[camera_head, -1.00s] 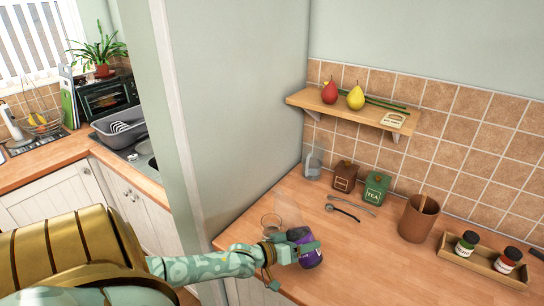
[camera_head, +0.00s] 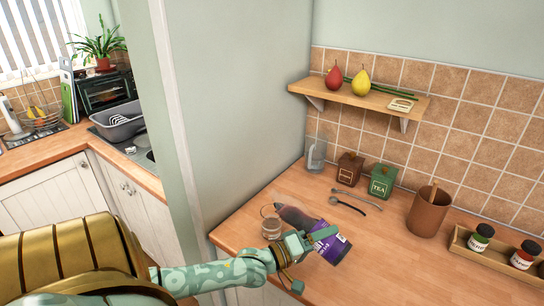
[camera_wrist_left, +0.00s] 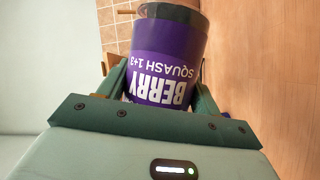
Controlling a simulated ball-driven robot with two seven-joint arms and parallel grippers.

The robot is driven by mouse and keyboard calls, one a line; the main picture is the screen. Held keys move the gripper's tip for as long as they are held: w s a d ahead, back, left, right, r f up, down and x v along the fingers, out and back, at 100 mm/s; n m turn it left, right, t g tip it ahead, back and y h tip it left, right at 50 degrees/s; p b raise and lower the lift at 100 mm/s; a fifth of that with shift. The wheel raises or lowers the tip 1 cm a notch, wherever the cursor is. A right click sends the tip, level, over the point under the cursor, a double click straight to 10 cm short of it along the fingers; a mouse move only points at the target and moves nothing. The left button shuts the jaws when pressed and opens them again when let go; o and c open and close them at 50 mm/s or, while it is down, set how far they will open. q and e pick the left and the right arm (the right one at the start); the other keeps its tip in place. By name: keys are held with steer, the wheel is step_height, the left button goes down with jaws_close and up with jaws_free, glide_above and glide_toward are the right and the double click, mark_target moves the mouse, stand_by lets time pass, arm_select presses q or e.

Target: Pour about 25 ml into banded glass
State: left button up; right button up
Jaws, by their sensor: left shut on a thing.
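My left gripper (camera_head: 310,242) is shut on a purple-labelled bottle (camera_head: 331,244) above the front of the wooden counter. The bottle is tilted far over, its clear upper part and neck pointing left and back toward a small glass (camera_head: 271,226). In the left wrist view the bottle's label (camera_wrist_left: 165,75) reads "BERRY SQUASH 1+3" between the fingers. The glass stands upright near the counter's left edge, with the bottle's mouth end close to its rim. I cannot make out a stream, the liquid level or a band. My right gripper is not in view.
A clear container (camera_head: 316,156), a brown canister (camera_head: 349,169) and a green tea canister (camera_head: 381,180) stand at the back. Two spoons (camera_head: 352,199) lie before them. A brown pot (camera_head: 427,211) and a jar tray (camera_head: 466,251) stand right. A shelf (camera_head: 340,97) overhangs the back.

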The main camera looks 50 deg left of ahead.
arm_select(q)
steer(key=shift+w+d+r+n+t+p, duration=0.1)
steer(key=shift+d+r+n+t+p, duration=0.25)
steer(key=shift+r+n, duration=0.45)
steer(key=shift+n, duration=0.3)
steer(key=shift+r+n+t, duration=0.4)
steer(key=shift+n+t, duration=0.05)
steer(key=shift+n, duration=0.25)
steer(key=shift+r+n+p, duration=0.3)
steer(key=shift+r+p, duration=0.2)
steer(key=shift+r, duration=0.05)
steer(key=shift+d, duration=0.25)
stand_by(0.3)
steer(key=shift+d+f, duration=0.1)
stand_by(0.9)
